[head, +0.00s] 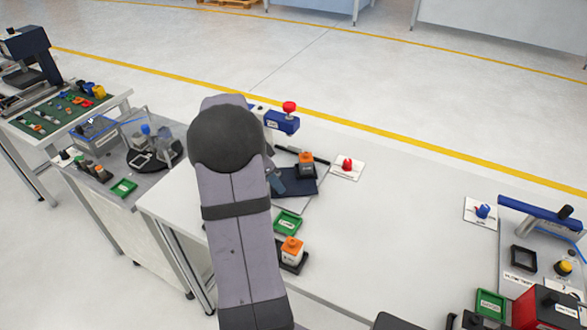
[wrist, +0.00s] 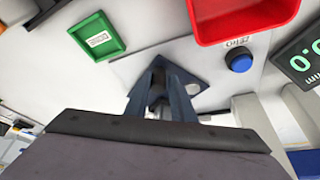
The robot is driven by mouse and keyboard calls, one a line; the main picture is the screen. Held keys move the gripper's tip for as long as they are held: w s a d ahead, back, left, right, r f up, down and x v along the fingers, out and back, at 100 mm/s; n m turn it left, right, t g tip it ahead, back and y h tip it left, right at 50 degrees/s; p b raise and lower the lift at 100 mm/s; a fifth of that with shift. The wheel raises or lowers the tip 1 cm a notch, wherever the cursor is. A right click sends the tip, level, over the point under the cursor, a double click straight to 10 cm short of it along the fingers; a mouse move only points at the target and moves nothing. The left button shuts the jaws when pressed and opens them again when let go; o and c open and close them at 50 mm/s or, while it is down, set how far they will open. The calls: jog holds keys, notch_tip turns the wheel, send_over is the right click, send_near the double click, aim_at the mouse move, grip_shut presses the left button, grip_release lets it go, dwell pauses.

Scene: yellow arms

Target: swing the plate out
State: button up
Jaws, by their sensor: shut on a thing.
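A dark navy plate (head: 300,181) lies on the white table, right of my arm in the head view. A block with an orange top (head: 306,160) stands at its back edge. My gripper (head: 276,182) is at the left side of the plate, partly hidden by my arm. In the wrist view, my gripper (wrist: 159,92) is shut on a dark part at the flat dark plate (wrist: 183,72). The fingers hide most of the gripped part, so its shape cannot be told.
A blue fixture with a red knob (head: 289,107) stands behind the plate. A red button on a white card (head: 347,166) lies to its right. A green tray (head: 287,222) and another orange-topped block (head: 292,247) are in front. The table's middle right is clear.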

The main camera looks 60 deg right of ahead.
jog(key=shift+o, duration=0.4)
jog(key=shift+w+d+r, duration=0.1)
jog(key=shift+w+r, duration=0.1)
jog(key=shift+w, duration=0.9)
jog(key=shift+c, duration=0.9)
jog(key=shift+f, duration=0.1)
jog(key=shift+w+a+f, duration=0.25)
jog(key=shift+w+a, duration=0.15)
jog(key=shift+w, duration=0.25)
jog(key=shift+w+a+r+b, duration=0.15)
jog(key=shift+w+b, duration=0.15)
jog(key=shift+w, duration=0.1)
jog(key=o, duration=0.6)
